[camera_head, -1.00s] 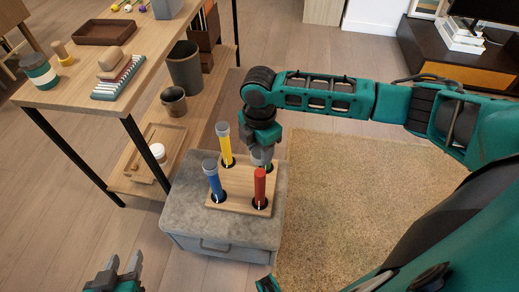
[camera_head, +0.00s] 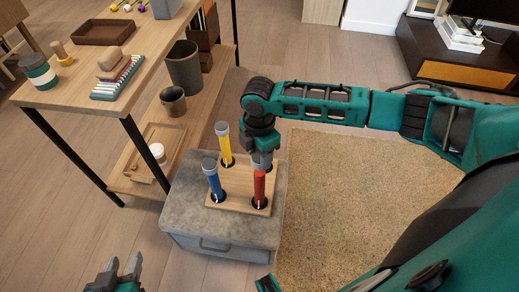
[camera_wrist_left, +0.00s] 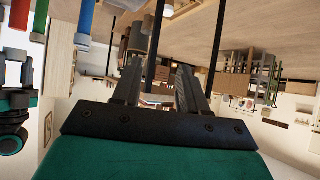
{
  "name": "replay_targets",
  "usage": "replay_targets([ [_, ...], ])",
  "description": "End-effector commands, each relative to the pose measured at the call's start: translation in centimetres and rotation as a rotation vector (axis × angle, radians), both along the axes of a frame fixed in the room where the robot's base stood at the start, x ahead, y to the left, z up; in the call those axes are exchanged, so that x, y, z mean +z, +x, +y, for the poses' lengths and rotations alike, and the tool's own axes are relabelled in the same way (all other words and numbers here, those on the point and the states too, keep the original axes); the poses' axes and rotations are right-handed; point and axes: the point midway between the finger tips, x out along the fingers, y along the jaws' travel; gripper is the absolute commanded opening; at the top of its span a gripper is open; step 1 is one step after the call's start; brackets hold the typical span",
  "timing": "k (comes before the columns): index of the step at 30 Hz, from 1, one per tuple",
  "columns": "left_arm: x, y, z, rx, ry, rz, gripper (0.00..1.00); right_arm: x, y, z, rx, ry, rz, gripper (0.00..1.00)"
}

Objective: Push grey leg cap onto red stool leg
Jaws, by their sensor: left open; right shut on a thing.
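The red stool leg (camera_head: 259,188) stands upright at the front right of a square wooden stool seat (camera_head: 236,203). My right gripper (camera_head: 263,152) is shut on a grey leg cap (camera_head: 262,162), right at the red leg's top; I cannot tell whether they touch. The blue leg (camera_head: 214,185) and yellow leg (camera_head: 225,147) wear grey caps. The green leg is hidden in the head view but shows in the left wrist view (camera_wrist_left: 39,30), as does the red leg (camera_wrist_left: 19,13). My left gripper (camera_head: 122,268) is open and empty at the lower left, away from the stool.
The seat lies on a grey upholstered box (camera_head: 190,210). A wooden table (camera_head: 60,95) with trays and small items stands at the left, with bins (camera_head: 184,68) by its lower shelf. A beige shag rug (camera_head: 350,200) lies at the right. Bare floor surrounds my left gripper.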

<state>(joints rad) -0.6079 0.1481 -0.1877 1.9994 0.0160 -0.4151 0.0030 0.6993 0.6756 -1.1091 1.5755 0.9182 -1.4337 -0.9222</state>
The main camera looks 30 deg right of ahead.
Motion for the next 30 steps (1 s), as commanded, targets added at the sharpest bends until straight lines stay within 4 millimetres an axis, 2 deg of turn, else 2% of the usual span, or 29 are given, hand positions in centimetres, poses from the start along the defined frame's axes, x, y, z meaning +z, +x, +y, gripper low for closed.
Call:
replay_targets([
  [16, -0.1, 0.4, -1.1, -0.017, -0.021, -0.012, 0.43, -3.4, -0.1, 0.0, 0.0, 0.0, 0.002, 0.19],
  [30, 0.3, 0.7, -1.0, -0.014, -0.018, -0.018, 0.43, -4.2, 0.0, 0.0, 0.001, 0.0, 0.0, 0.19],
])
